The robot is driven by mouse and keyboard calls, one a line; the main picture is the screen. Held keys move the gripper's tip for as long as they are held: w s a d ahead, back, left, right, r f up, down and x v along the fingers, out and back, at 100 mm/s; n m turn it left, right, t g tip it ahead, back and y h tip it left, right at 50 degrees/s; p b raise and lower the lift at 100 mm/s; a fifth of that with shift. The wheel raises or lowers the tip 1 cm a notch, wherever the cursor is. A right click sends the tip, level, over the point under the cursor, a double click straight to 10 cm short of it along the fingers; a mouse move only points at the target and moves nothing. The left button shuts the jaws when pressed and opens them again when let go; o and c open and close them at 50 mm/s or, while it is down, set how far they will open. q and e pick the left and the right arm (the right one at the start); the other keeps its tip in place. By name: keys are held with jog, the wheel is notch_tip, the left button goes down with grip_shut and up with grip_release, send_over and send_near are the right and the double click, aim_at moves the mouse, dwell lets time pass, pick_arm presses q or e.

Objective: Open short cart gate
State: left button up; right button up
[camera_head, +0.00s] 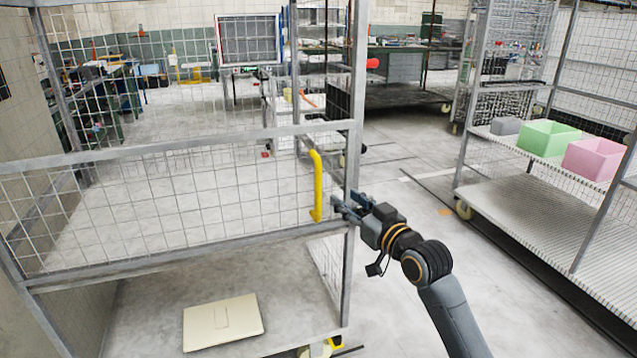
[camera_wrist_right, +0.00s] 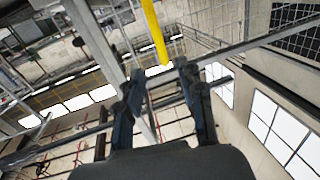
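The short cart gate (camera_head: 170,194) is a wire-mesh panel in a grey frame across the front of the near cart. Its right end meets the cart's post (camera_head: 351,130), and it looks closed. A yellow handle (camera_head: 317,187) stands upright near the gate's right end. My right gripper (camera_head: 346,206) is at the post, just right of the handle's lower end. In the wrist view its two fingers (camera_wrist_right: 161,88) are apart with nothing between them, and the yellow handle (camera_wrist_right: 154,30) shows beyond the tips. Whether a finger touches the post or gate is unclear. My left gripper is not in view.
A flat cream box (camera_head: 222,322) lies on the cart's lower deck. Another cart on the right holds a green bin (camera_head: 549,138), a pink bin (camera_head: 594,159) and a grey bin (camera_head: 506,126). Clear floor (camera_head: 410,190) lies between the carts.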

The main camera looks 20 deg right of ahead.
aim_at(320, 180)
jog(key=x, duration=1.3)
jog(key=shift+w+a+f+p, duration=0.1)
jog(key=shift+w+f+p, duration=0.1)
jog(key=shift+p, duration=0.15)
jog(key=shift+c, duration=0.4)
grip_shut()
